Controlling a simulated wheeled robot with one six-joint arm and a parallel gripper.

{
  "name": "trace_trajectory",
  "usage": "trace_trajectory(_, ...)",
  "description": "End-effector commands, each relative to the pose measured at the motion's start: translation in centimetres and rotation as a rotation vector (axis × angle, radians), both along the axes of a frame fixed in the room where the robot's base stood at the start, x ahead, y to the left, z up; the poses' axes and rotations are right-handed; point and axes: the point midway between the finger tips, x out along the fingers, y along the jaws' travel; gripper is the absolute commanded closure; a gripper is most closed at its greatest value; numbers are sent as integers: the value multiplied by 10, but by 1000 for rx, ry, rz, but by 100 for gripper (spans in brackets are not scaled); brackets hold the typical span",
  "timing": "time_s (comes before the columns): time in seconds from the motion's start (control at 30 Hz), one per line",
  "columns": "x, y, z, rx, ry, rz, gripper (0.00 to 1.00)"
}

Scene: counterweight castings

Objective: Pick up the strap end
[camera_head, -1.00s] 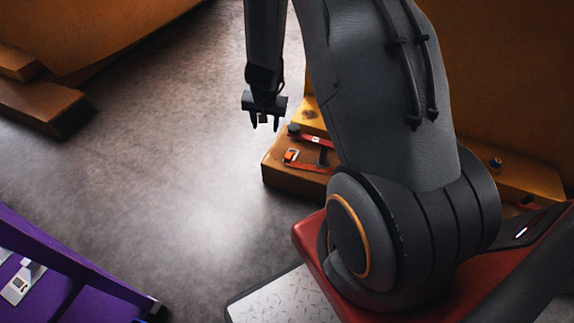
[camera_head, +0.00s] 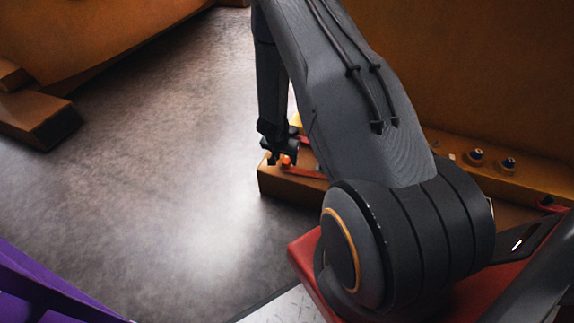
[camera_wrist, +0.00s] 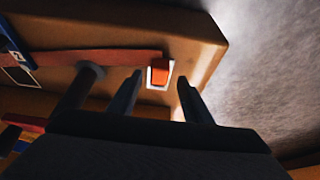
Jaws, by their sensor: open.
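The strap end (camera_wrist: 160,73) is an orange piece with a pale metal frame at the end of a red strap (camera_wrist: 108,57), on the orange-brown casting near its edge in the wrist view. My gripper (camera_wrist: 158,80) is open, with one dark finger on each side of the strap end and nothing held. Whether the fingers touch it cannot be told. In the head view my gripper (camera_head: 280,160) is low over the casting's left end, and the orange strap end (camera_head: 286,161) shows partly behind the fingers. The red strap (camera_head: 307,172) runs right until my arm hides it.
The orange-brown casting ledge (camera_head: 285,184) has a dark post (camera_wrist: 85,80) beside the strap. Blue-topped knobs (camera_head: 509,164) stand farther right. Grey floor (camera_head: 170,170) is open to the left. A purple structure (camera_head: 45,285) is at lower left, another casting (camera_head: 75,40) at upper left.

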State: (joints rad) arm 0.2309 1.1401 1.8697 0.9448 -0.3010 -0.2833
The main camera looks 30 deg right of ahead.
Motion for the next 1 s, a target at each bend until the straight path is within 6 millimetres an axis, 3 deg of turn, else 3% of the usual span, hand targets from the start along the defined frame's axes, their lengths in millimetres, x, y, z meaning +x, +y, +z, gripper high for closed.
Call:
trace_trajectory(0.17, 5, -8, -26, 0, 0, -1, 55)
trace_trajectory(0.43, 7, -9, -28, 0, -1, 0, 55)
trace_trajectory(0.7, 7, -9, -28, 1, -1, 0, 100)
trace_trajectory(1.0, 7, -8, -27, 0, 0, 1, 100)
